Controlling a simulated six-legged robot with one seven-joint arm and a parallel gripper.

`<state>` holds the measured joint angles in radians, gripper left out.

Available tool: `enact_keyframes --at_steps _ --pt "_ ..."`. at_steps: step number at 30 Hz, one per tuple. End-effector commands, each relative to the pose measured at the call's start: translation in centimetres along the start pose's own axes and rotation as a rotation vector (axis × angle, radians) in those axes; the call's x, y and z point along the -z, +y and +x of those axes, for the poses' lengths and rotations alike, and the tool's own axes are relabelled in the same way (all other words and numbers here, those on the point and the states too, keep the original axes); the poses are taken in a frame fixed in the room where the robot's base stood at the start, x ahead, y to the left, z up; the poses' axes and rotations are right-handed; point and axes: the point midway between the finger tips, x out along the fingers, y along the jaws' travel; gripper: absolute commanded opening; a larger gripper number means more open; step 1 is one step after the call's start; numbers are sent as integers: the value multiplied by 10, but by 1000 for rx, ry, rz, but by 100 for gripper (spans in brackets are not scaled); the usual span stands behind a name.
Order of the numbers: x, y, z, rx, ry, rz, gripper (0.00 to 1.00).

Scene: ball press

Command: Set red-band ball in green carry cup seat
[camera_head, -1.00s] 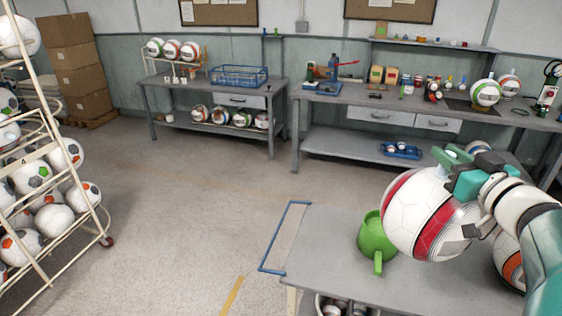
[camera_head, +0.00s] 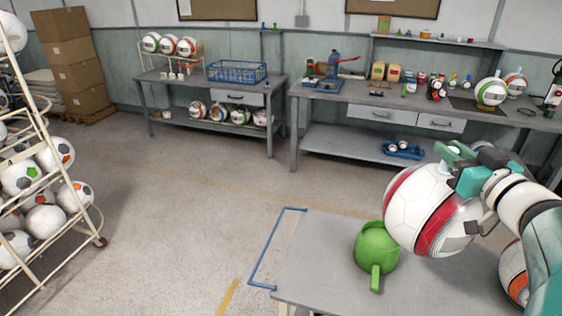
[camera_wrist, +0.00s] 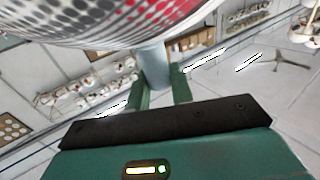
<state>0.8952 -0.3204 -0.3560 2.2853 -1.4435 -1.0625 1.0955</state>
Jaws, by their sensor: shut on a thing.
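The red-band ball (camera_head: 432,211) is white with a wide red band and a grey patch. My gripper (camera_head: 457,162) is shut on a short grey stem (camera_wrist: 153,66) at the ball's top; the stem stands between the two green fingers in the wrist view. The ball (camera_wrist: 110,18) fills the top of that view. The green carry cup (camera_head: 375,247) stands on the near grey table, with its handle towards me. The ball hangs to the right of the cup in the head view and overlaps its right edge. The cup's seat is mostly hidden from this angle.
Another ball with an orange patch (camera_head: 513,275) sits at the table's right, partly behind my arm. The near table (camera_head: 320,265) is bare left of the cup. A ball rack (camera_head: 45,200) stands at left. Workbenches (camera_head: 330,95) line the back wall. The floor between is open.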

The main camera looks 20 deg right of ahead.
Motion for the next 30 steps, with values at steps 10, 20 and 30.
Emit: enact_keyframes --at_steps 10,20,30 --pt "-8 -1 16 2 1 1 0" --pt "-36 3 80 2 0 2 0" --pt "-86 7 129 1 0 1 0"
